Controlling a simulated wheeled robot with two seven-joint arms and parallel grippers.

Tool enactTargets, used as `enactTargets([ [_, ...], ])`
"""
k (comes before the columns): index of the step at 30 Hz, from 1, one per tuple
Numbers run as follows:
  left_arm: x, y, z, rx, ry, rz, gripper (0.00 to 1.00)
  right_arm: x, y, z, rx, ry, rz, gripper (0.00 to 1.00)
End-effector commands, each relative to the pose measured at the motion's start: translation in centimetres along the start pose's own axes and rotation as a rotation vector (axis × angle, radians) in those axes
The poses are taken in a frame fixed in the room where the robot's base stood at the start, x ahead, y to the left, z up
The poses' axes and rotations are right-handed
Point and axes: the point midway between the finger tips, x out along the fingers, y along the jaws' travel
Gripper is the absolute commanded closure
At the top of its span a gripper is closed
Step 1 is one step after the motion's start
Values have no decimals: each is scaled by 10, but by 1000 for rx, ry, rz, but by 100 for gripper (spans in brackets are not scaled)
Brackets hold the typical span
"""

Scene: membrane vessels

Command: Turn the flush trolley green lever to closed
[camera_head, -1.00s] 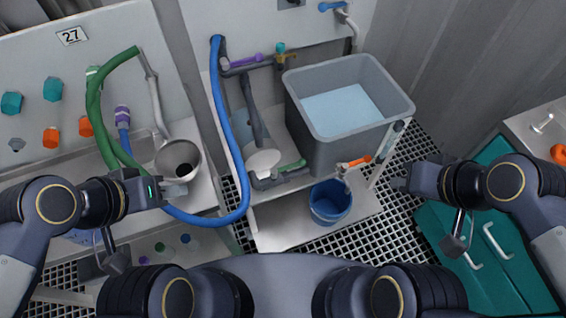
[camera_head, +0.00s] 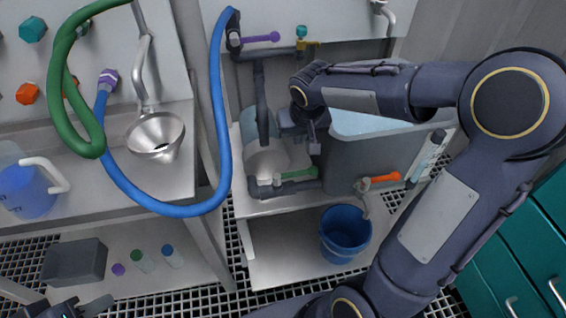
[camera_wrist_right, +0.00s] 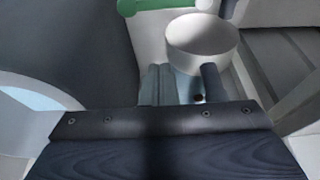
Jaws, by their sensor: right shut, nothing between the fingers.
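The flush trolley's green lever (camera_head: 298,174) lies along the low grey pipe at the trolley's front, pointing right and slightly up in the head view. Part of a green piece (camera_wrist_right: 152,4) shows at the top edge of the right wrist view. My right gripper (camera_head: 314,146) is shut and empty, just above and behind the lever, beside the grey tank. A clear gap seems to separate them. My left gripper (camera_head: 88,309) is only partly in view at the bottom left, away from the trolley; its jaw opening is unclear.
The grey tank (camera_head: 362,166) holds pale water and is partly hidden by my right arm. An orange lever (camera_head: 379,183) sits right of the green one, above a blue bucket (camera_head: 345,232). A blue hose (camera_head: 219,110) loops left of the trolley. A white round vessel (camera_wrist_right: 203,42) stands near my right gripper.

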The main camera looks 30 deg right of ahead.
Motion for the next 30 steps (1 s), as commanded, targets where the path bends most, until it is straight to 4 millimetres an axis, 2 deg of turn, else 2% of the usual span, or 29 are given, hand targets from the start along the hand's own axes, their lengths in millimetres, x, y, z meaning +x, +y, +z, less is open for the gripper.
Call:
enactTargets([
  [5, 8, -4, 4, 0, 0, 0, 64, 26, 0, 2, 1, -4, 0, 100],
  [15, 28, -12, 14, 0, 0, 0, 64, 99, 0, 2, 2, -4, 0, 100],
  [22, 32, -15, 16, 0, 0, 0, 64, 85, 0, 30, 0, 0, -2, 100],
  [30, 33, -15, 16, 0, 0, 0, 64, 81, 0, 38, 1, -1, -1, 100],
])
